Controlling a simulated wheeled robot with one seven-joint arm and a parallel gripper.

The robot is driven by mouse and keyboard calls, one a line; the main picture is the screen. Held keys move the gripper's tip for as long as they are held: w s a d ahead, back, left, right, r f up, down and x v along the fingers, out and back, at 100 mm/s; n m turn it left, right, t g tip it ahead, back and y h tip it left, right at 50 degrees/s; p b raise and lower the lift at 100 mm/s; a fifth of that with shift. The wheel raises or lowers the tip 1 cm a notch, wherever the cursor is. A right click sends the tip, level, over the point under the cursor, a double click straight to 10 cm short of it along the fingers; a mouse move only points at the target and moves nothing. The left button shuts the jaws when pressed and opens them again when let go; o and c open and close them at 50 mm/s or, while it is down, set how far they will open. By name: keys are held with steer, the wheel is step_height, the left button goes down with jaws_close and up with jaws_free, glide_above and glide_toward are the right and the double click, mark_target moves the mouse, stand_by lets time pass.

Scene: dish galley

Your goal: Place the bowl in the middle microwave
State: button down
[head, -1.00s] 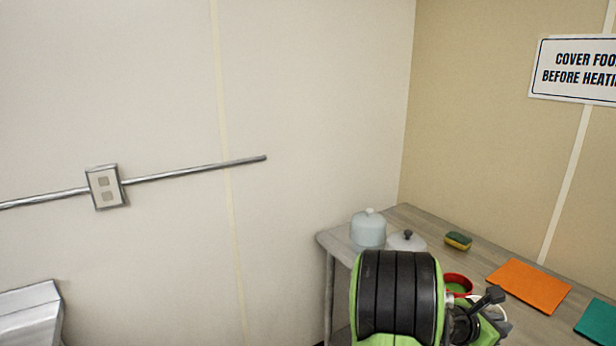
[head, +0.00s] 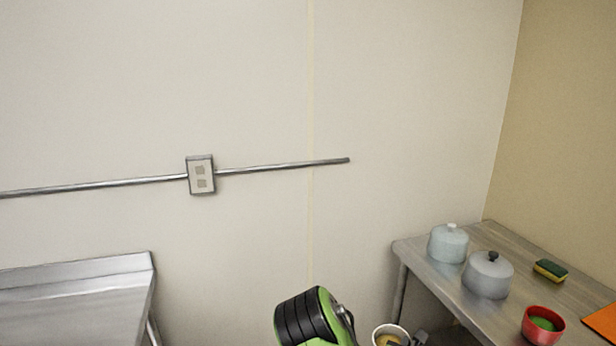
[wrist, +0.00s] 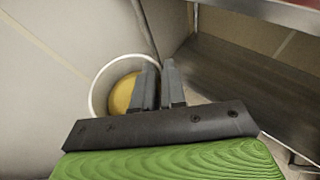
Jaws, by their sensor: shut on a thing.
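A white bowl (head: 390,336) with yellow-brown food in it shows at the bottom edge of the head view, partly cut off. In the wrist view, the bowl (wrist: 122,93) is at the left of the fingers, with its round white rim and the food visible. My gripper (wrist: 160,72) is shut on the near right side of its rim. The bowl is held in the air, clear of the metal tables. The gripper's outside shows only in part in the head view. No microwave is in view.
At right, a metal table (head: 512,235) carries two lidded pots (head: 448,243) (head: 488,275), a sponge (head: 550,269), a red bowl (head: 543,325) with green contents and an orange mat (head: 603,322). Another metal table (head: 75,295) stands at left. Bare wall lies between.

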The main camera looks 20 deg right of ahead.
steer(key=w+a+f+n+t+y, duration=0.1)
steer(key=w+a+n+y, duration=0.1)
steer(key=a, duration=0.7)
steer(key=w+a+f+n+t+y, duration=0.1)
steer(key=a+n+y, duration=0.3)
steer(key=a, duration=0.6)
steer(key=w+a+f+n+t+y+p, duration=0.1)
steer(key=w+a+f+n+t+y, duration=0.1)
steer(key=a, duration=0.8)
steer(key=shift+w+a+f+n+t+y, duration=0.2)
steer(key=shift+w+f+n+t+y, duration=0.25)
steer(key=shift+n+y, duration=0.65)
steer(key=shift+s+r, duration=0.1)
steer(key=shift+s, duration=0.05)
steer(key=shift+d, duration=0.1)
